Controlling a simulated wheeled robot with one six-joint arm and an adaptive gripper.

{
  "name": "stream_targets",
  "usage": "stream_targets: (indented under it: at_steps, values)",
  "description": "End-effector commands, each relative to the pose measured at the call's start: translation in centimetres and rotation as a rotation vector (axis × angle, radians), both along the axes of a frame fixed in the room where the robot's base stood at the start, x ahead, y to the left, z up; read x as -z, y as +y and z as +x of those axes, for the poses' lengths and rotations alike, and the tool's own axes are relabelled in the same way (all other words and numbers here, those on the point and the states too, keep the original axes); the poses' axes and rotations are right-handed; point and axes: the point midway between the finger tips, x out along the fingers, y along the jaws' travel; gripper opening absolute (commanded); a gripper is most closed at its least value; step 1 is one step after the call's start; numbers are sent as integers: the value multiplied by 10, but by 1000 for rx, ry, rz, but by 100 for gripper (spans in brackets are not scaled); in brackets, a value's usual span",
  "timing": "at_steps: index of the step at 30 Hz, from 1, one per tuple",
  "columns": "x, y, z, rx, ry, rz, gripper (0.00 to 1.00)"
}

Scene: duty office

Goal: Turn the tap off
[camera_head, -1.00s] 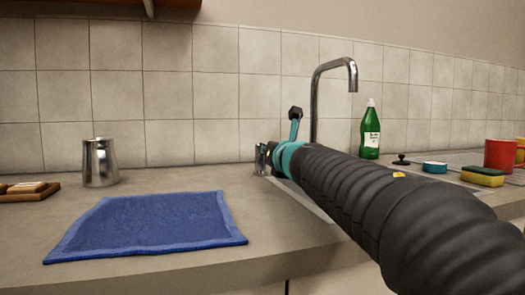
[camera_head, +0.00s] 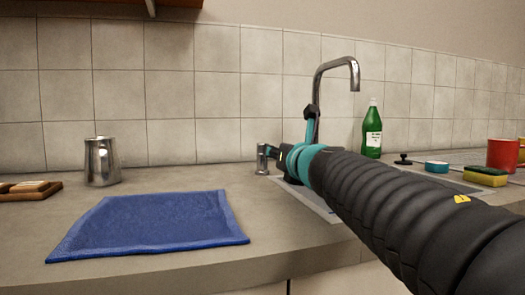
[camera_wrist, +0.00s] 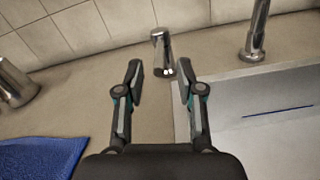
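The tap's curved chrome spout (camera_head: 335,64) rises behind the sink (camera_head: 322,208), its lower part hidden by my arm. No water shows below its mouth. A short chrome post with a small lever, seemingly the tap's handle (camera_head: 262,158), stands on the counter left of the spout. In the wrist view the handle (camera_wrist: 160,45) is straight ahead, its lever pointing towards my gripper (camera_wrist: 160,78). My gripper is open and empty, its fingertips apart on either side of the lever's end. I cannot tell if they touch it. The spout's base (camera_wrist: 256,32) is to the right.
A blue cloth (camera_head: 150,225) lies on the counter at left, with a metal jug (camera_head: 102,162) behind it. A green bottle (camera_head: 372,132), a sponge (camera_head: 485,177) and a red mug (camera_head: 502,155) stand at right. The tiled wall (camera_head: 205,100) is close behind.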

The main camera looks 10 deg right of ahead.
Motion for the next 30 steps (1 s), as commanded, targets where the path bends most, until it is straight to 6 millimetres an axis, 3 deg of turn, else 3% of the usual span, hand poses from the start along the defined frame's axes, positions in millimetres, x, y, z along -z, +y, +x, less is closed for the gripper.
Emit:
stream_targets:
  at_steps: [6,12,25,30]
  values:
    - [-1,-7,-37,1,-2,-1,37]
    - [-1,-10,-55,1,-2,0,37]
    - [-1,-11,-59,1,0,0,37]
    - [-26,-11,-58,1,-1,0,37]
